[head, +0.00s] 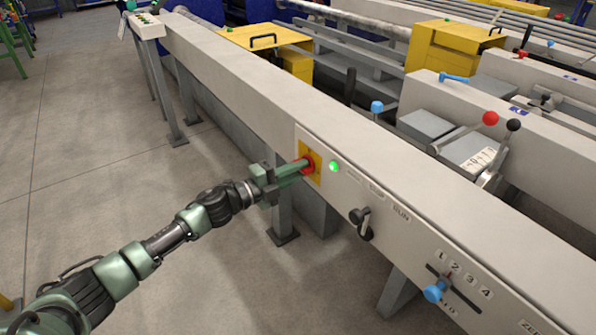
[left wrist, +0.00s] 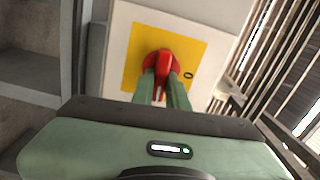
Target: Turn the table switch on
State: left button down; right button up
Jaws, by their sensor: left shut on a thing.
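The table switch is a red rotary knob (head: 308,163) on a yellow plate (head: 316,176), on the side panel of the long beige table. In the left wrist view the red knob (left wrist: 158,66) sits in the middle of the yellow plate (left wrist: 192,48). My left gripper (head: 303,166) is shut on the red knob, its green fingers on both sides of it. The fingers (left wrist: 162,88) hide part of the knob in the left wrist view. A green lamp (head: 334,167) glows just right of the plate. My right gripper is not in view.
Right along the panel are a black selector handle (head: 361,222) and a blue-knobbed lever (head: 434,292) by a numbered scale. Red- and black-tipped levers (head: 490,118) rise behind the table. Open floor (head: 90,150) lies on the left.

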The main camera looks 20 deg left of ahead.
pick_arm(q)
jog(key=shift+f+m, duration=0.15)
jog(key=shift+m, duration=0.55)
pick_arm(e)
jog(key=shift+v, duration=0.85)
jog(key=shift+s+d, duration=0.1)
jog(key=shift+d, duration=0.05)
pick_arm(q)
jog(key=c, duration=1.4)
grip_release()
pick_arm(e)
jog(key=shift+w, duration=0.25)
